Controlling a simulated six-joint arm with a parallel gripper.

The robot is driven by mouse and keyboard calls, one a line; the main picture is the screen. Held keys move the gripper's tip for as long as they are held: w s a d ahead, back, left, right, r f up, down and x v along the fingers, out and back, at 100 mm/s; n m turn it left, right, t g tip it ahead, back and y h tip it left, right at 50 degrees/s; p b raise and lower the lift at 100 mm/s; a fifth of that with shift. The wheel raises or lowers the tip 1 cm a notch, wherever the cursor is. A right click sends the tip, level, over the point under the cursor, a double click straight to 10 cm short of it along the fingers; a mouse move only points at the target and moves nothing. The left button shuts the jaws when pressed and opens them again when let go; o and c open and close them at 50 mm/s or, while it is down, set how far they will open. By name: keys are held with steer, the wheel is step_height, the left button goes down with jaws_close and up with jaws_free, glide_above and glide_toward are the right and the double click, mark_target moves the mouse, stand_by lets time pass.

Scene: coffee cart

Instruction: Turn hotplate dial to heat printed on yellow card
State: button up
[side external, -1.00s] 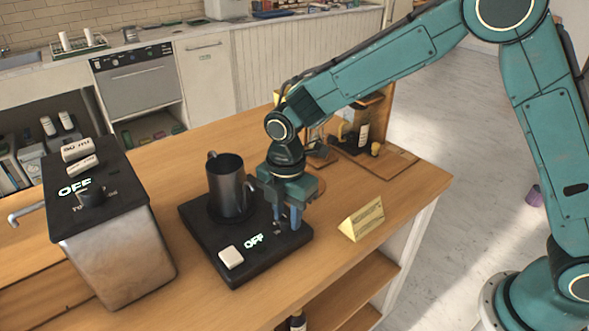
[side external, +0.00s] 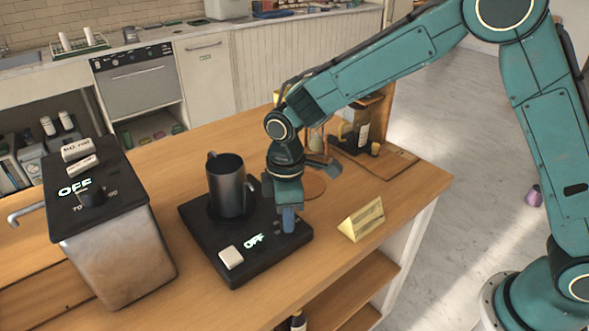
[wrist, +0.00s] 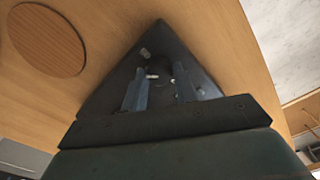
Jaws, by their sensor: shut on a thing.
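The black hotplate (side external: 205,238) lies on the wooden counter with a lit OFF readout (side external: 254,240) near its front edge. My gripper (side external: 288,222) points down over the hotplate's right part. Its fingers are shut on the hotplate dial, which they hide in the side view. In the wrist view the two fingertips (wrist: 158,80) sit over the dark hotplate (wrist: 207,90), with small pale marks between and beside them. The dial's setting cannot be read. The yellow card (side external: 362,220) stands tented right of the hotplate; its print is too small to read.
A dark metal pitcher (side external: 228,192) stands on the hotplate close left of my gripper. A white block-shaped switch (side external: 230,257) is at the hotplate's front corner. A round wooden disc (wrist: 48,38) lies behind the hotplate.

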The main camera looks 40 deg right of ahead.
steer(key=m, duration=0.3)
steer(key=shift+m, duration=2.4)
steer(key=o, duration=1)
steer(key=shift+c, duration=0.2)
steer(key=shift+r, duration=0.15)
step_height(320, 180, up, 14)
steer(key=shift+f, duration=0.2)
